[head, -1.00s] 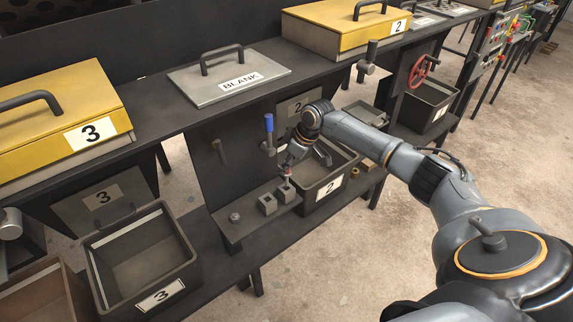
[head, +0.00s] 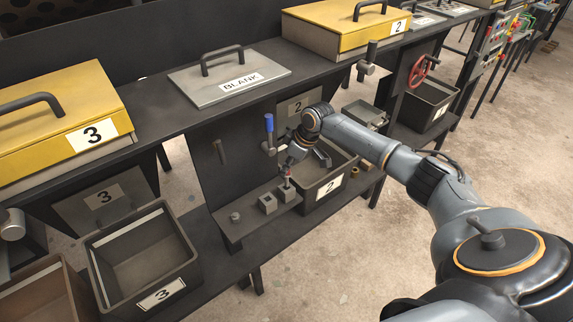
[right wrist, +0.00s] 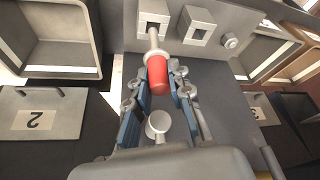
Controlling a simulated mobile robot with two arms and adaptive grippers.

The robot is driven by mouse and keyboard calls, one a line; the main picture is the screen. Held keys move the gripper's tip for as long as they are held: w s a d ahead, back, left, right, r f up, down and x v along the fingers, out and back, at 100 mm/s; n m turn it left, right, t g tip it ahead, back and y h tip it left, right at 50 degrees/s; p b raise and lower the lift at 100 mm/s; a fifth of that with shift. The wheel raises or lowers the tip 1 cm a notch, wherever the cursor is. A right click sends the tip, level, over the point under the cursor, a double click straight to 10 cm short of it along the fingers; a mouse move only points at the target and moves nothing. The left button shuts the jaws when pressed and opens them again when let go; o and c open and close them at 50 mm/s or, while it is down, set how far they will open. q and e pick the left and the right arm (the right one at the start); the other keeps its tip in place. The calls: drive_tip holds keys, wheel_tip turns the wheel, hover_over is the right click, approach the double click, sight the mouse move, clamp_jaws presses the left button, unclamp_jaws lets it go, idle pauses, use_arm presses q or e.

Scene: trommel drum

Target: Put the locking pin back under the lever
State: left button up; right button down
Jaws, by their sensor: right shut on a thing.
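The locking pin (right wrist: 158,74) has a red grip and a thin grey shaft. My right gripper (right wrist: 161,84) is shut around the red grip, its fingers on either side. The shaft points at the square opening of a grey block (right wrist: 153,22); I cannot tell how deep the tip sits. In the head view, the pin's red grip (head: 287,171) shows small at my right gripper (head: 288,173), above the right-hand block (head: 287,193) on the shelf. The blue-handled lever (head: 269,125) stands upright on the panel behind, left of the gripper. My left gripper is out of view.
A second open block (head: 267,204) and a round nut-like piece (head: 235,217) sit to the left on the small shelf. Bin 2 (head: 330,186) is close on the right. Bin 3 (head: 187,272) stands front left. The bench edge overhangs above.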

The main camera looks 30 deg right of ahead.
sight(288, 174)
drive_tip(key=shift+f, duration=0.3)
idle(0.4)
drive_tip(key=shift+f+b, duration=0.45)
drive_tip(key=shift+f, duration=0.3)
drive_tip(key=shift+f, duration=0.3)
drive_tip(key=shift+f+b, duration=0.55)
drive_tip(key=shift+f, duration=0.15)
drive_tip(key=shift+f, duration=0.25)
idle(0.4)
drive_tip(key=shift+f, duration=0.35)
drive_tip(key=c, duration=1.1)
unclamp_jaws()
